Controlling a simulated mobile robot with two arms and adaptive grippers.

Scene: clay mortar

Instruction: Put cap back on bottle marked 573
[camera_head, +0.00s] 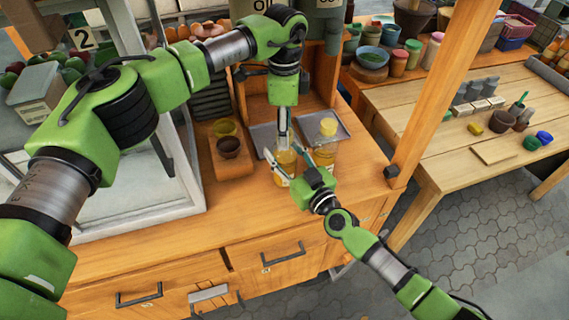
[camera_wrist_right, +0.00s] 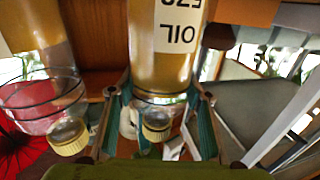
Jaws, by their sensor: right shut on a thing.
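The oil bottle (camera_head: 284,162), holding yellow liquid, stands at the cabinet top's front. In the right wrist view this bottle (camera_wrist_right: 175,75) appears upside down; its label reads OIL and a partly cut number that looks like 573. My right gripper (camera_head: 291,165) is shut around the bottle near its shoulder. A yellow cap (camera_wrist_right: 157,124) shows at the bottle's mouth; I cannot tell whether it is seated. My left gripper (camera_head: 283,142) points down directly above that bottle; its fingers are edge-on and its grip on the cap is unclear.
A second bottle (camera_head: 324,155) with a yellow cap (camera_head: 328,127) stands close on the right. A grey tray (camera_head: 343,128) lies behind. A wooden post (camera_head: 430,100) rises at the right.

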